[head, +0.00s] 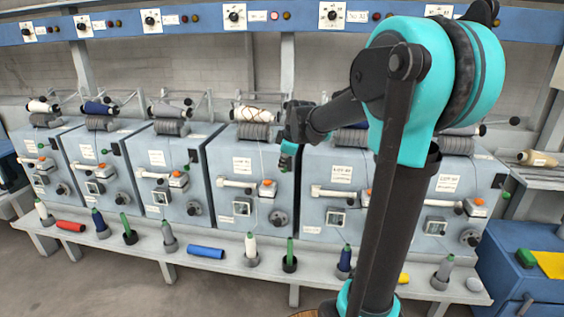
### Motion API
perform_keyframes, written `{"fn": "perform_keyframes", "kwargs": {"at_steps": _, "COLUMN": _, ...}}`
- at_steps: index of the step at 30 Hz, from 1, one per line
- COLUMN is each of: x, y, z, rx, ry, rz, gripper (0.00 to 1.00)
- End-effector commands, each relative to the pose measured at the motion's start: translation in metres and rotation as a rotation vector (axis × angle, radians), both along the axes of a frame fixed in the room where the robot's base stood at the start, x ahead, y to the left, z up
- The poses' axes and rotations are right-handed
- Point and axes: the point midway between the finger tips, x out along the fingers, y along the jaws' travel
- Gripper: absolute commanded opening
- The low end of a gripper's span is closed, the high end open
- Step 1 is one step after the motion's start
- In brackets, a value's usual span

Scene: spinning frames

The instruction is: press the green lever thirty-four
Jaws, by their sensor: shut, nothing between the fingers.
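Several grey-blue spinning machine boxes stand in a row, and small dark or greenish tabs show on their fronts, one on the third box (193,156) and one at the far right (505,196). Their labels are too small to read, so I cannot tell which is green lever thirty-four. My gripper (286,164) is shut and empty, pointing down in front of the upper right of the fourth box (221,164). I cannot tell whether it touches the box. It may hide a tab there, and my arm covers part of the boxes to the right.
A ledge (330,266) along the front holds upright bobbins, a red roll (71,226) and a blue roll (205,252). White handles with orange knobs (267,188) stick out of the fronts. A blue rail (110,25) with dials runs above. A blue cabinet (500,275) stands right.

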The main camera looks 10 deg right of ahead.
Motion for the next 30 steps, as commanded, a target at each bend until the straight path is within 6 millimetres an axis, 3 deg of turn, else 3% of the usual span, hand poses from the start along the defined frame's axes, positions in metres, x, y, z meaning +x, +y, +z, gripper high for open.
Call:
{"fn": "perform_keyframes", "kwargs": {"at_steps": 14, "x": -0.013, "y": 0.005, "z": -0.031, "rx": -0.107, "ry": -0.33, "rz": 0.004, "gripper": 0.0}}
{"fn": "perform_keyframes", "kwargs": {"at_steps": 30, "x": -0.012, "y": 0.004, "z": -0.021, "rx": -0.106, "ry": -0.325, "rz": 0.0, "gripper": 0.0}}
